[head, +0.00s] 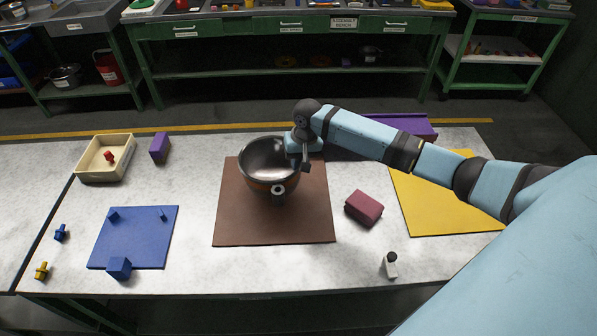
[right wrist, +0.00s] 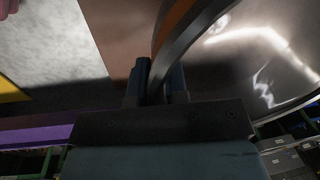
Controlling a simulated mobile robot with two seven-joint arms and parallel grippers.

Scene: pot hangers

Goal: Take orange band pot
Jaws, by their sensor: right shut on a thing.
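The orange band pot (head: 262,160) is a shiny metal pot with an orange band, upright over the brown mat (head: 235,225). A short dark handle sticks out from its near side. My right gripper (head: 302,160) is at the pot's right rim, shut on its wall. In the right wrist view the gripper's fingers (right wrist: 157,82) pinch the rim, with the orange band (right wrist: 178,20) on the outer side. I cannot tell whether the pot's base touches the mat. My left gripper is not in view.
A cream tray (head: 84,172) holds a red piece at the left. A purple block (head: 159,148), a blue mat (head: 135,240) with blue pieces, a maroon block (head: 363,207), a yellow mat (head: 440,222) and a small bottle-like item (head: 391,265) lie around. The marble front strip is mostly clear.

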